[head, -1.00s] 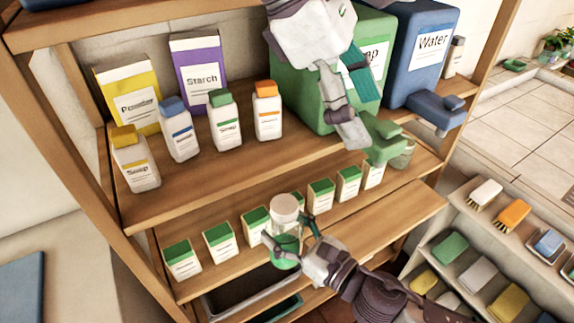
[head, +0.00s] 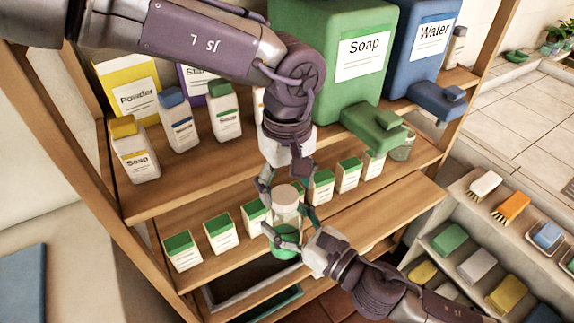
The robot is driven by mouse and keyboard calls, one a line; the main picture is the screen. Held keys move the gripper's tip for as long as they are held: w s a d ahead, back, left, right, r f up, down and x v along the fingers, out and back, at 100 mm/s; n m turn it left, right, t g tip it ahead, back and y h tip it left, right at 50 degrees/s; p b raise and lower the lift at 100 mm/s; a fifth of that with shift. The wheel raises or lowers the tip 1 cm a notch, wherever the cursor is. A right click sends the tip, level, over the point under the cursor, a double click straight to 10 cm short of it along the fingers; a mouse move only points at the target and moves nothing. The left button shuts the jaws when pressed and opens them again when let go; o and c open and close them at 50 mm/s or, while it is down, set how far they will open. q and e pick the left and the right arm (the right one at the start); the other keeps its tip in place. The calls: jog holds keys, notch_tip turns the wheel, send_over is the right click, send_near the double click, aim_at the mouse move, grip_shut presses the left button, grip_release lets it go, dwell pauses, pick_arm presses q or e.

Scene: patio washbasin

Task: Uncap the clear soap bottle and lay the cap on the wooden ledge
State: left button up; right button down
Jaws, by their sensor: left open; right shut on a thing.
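The clear soap bottle (head: 286,218) holds green liquid and stands upright at the front of the lower shelf. Its pale cap (head: 286,193) is on top. My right gripper (head: 290,238) is shut on the bottle's body from the lower right. My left gripper (head: 284,182) points down from above, open, with its fingers close to the cap on either side. Whether they touch the cap I cannot tell. The wooden ledge (head: 395,212) is a bare board to the right of the bottle.
Small green-topped boxes (head: 220,233) stand in a row just behind the bottle. Above are bottles, a green Soap canister (head: 350,70) with a tap (head: 375,128), and a blue Water canister (head: 422,55). A rack of brushes and soaps (head: 480,240) stands at right.

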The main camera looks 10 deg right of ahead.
pick_arm(q)
jog(key=shift+f, duration=1)
jog(key=shift+c, duration=0.2)
